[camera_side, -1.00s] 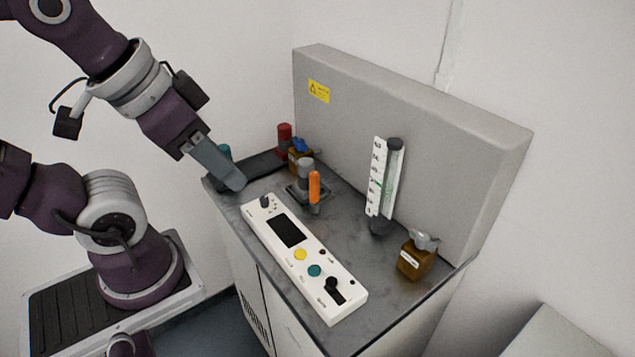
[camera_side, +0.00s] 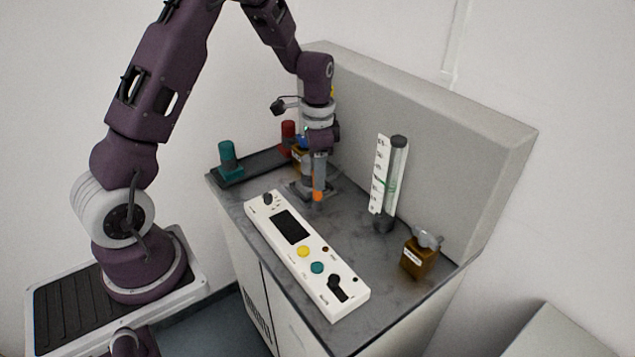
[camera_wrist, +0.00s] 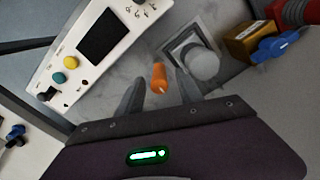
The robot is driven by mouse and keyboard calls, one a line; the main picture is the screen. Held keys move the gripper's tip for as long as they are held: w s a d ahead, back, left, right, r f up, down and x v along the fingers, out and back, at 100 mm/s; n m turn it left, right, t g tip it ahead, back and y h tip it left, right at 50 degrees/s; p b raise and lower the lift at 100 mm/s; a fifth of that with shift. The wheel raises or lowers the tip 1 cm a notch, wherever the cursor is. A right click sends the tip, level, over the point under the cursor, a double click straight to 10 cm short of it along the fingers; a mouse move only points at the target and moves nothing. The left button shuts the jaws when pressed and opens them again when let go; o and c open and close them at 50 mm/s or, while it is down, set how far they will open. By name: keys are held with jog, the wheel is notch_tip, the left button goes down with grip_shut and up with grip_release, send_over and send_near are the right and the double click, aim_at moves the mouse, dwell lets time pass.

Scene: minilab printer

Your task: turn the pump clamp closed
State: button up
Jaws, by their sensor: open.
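The pump clamp is an orange handle (camera_wrist: 158,78) beside a round grey pump head (camera_wrist: 205,64) on a square base plate (camera_wrist: 178,47). In the side view the orange handle (camera_side: 318,196) shows only its lower part, with my gripper (camera_side: 319,178) over it and hiding most of the pump. In the wrist view my gripper (camera_wrist: 161,84) is open, one finger on each side of the handle. The handle sits at about the level of the fingertips, with gaps visible. I cannot tell whether either finger touches it.
A white control panel (camera_side: 270,225) with buttons and knobs lies in front of the pump. A flow tube (camera_side: 396,165) with a scale and an amber bottle (camera_side: 418,262) stand to the right. A teal part (camera_side: 227,155) and a red part (camera_side: 288,131) stand behind left. A grey housing (camera_side: 440,130) rises behind.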

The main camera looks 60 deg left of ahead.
notch_tip(320, 180, down, 3)
jog(key=shift+f, duration=0.2)
grip_shut()
dwell(0.3)
jog(key=n, duration=0.4)
jog(key=shift+r, duration=0.1)
jog(key=n, duration=0.4)
jog(key=shift+n, duration=0.3)
jog(key=n, duration=0.4)
jog(key=shift+n, duration=0.3)
jog(key=n, duration=0.4)
jog(key=shift+n, duration=0.3)
